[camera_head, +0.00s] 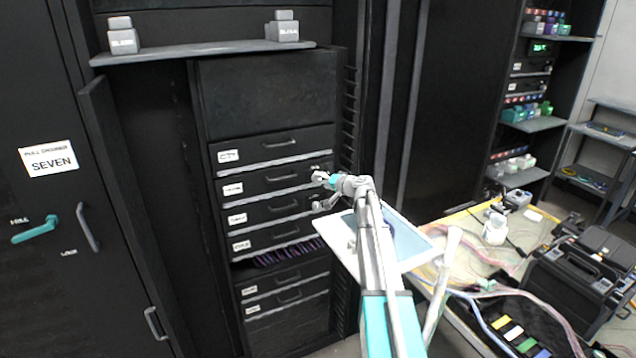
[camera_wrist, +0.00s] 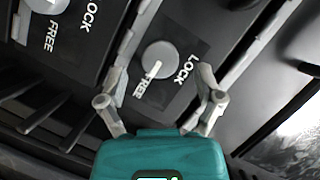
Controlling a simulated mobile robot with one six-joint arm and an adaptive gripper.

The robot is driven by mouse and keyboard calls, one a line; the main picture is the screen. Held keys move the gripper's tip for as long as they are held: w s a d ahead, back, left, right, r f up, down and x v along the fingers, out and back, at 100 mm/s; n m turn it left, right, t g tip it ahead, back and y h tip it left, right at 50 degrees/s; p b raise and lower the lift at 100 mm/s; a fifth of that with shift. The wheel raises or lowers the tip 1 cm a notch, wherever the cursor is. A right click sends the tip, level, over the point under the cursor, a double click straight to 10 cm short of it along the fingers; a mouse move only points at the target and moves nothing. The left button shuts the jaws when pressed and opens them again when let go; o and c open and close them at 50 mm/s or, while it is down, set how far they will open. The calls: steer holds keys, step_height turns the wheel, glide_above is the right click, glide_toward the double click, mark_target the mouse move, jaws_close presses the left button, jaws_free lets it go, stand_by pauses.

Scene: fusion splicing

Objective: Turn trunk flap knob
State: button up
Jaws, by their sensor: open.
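A round grey knob (camera_wrist: 159,57) with a white pointer line sits on a dark panel in the wrist view, between the printed words LOCK and FREE. Its pointer is turned toward FREE. My gripper (camera_wrist: 163,80) is open, with one finger on each side of the knob. I cannot tell whether the fingers touch it. In the head view my gripper (camera_head: 318,190) is at the right edge of the drawer stack (camera_head: 270,190), and I cannot make out this knob there. A second knob (camera_wrist: 47,4) shows partly at the wrist view's upper left, with its own LOCK and FREE labels.
A white-framed tray (camera_head: 407,243) stands under my arm. To its right, a yellow-edged table (camera_head: 480,225) holds cables, a white jar (camera_head: 495,230) and a black case (camera_head: 575,285). A shelf (camera_head: 200,52) juts out above the drawers. An opened panel (camera_head: 110,170) stands at left.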

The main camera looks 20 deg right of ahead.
steer(key=shift+x, duration=1.3)
steer(key=shift+c, duration=0.2)
steer(key=c, duration=1.1)
steer(key=shift+d, duration=0.15)
